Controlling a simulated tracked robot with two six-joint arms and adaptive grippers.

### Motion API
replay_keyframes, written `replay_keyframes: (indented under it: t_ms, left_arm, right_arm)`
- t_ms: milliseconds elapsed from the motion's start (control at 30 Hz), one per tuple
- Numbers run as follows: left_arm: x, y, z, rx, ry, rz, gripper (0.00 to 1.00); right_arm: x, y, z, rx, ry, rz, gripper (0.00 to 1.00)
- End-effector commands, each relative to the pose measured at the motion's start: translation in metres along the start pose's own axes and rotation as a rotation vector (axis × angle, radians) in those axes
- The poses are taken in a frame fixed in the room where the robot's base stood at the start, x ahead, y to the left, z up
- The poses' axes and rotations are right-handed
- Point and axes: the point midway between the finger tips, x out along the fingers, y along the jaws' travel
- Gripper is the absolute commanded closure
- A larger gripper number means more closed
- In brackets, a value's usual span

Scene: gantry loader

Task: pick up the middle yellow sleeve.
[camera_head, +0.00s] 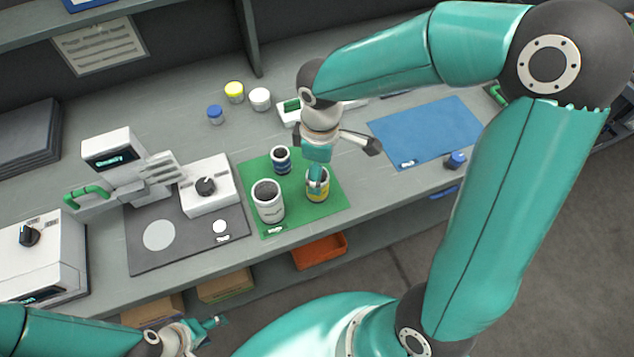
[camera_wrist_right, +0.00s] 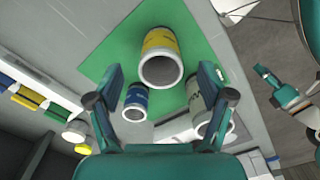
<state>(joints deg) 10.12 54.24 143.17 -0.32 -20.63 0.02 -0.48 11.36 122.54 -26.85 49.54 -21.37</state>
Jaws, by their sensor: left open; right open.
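The yellow sleeve (camera_head: 319,196), a hollow upright cylinder with a yellow band, stands on the right part of the green mat (camera_head: 333,207). It is mid-sized, between the larger white-grey sleeve (camera_head: 268,204) and the smaller blue sleeve (camera_head: 282,163). My right gripper (camera_head: 346,163) is open above the mat, one finger covering part of the yellow sleeve in the head view. In the right wrist view the yellow sleeve (camera_wrist_right: 158,39) lies ahead between the open fingers, with nothing held. My left gripper (camera_head: 210,335) is open and empty at the bottom, in front of the bench.
A dark mat (camera_head: 180,255) with a white device is left of the green mat. A blue mat (camera_head: 430,130) lies to the right, mostly bare. Jars with yellow, white and blue lids (camera_head: 234,91) stand behind. An orange bin (camera_head: 320,252) sits below the bench edge.

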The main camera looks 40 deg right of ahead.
Motion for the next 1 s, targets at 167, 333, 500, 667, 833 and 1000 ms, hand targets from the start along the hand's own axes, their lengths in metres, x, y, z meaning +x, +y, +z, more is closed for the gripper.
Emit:
replay_keyframes:
  t_ms: [167, 333, 500, 667, 833, 1000]
  left_arm:
    - [-0.001, 0.0, 0.0, 0.0, 0.0, 0.0, 0.46]
    - [-0.006, 0.002, 0.0, 0.0, 0.0, 0.0, 0.46]
    - [-0.007, 0.003, 0.0, 0.0, 0.0, 0.0, 0.46]
    - [-0.007, 0.003, 0.0, 0.0, 0.0, 0.0, 0.46]
    - [-0.007, 0.003, 0.0, 0.0, 0.0, 0.0, 0.46]
    - [-0.007, 0.003, 0.0, 0.0, 0.0, 0.0, 0.46]
  right_arm:
    - [0.01, 0.0, 0.0, -0.001, -0.001, -0.002, 0.2]
    - [0.028, -0.001, -0.003, -0.002, -0.004, -0.004, 0.2]
    - [0.052, 0.0, -0.005, -0.001, -0.002, -0.002, 0.2]
    - [0.06, 0.0, -0.006, -0.002, 0.001, -0.001, 0.2]
    - [0.06, 0.0, -0.006, -0.002, 0.001, 0.0, 0.2]
    - [0.059, 0.0, -0.006, -0.002, 0.001, 0.0, 0.48]
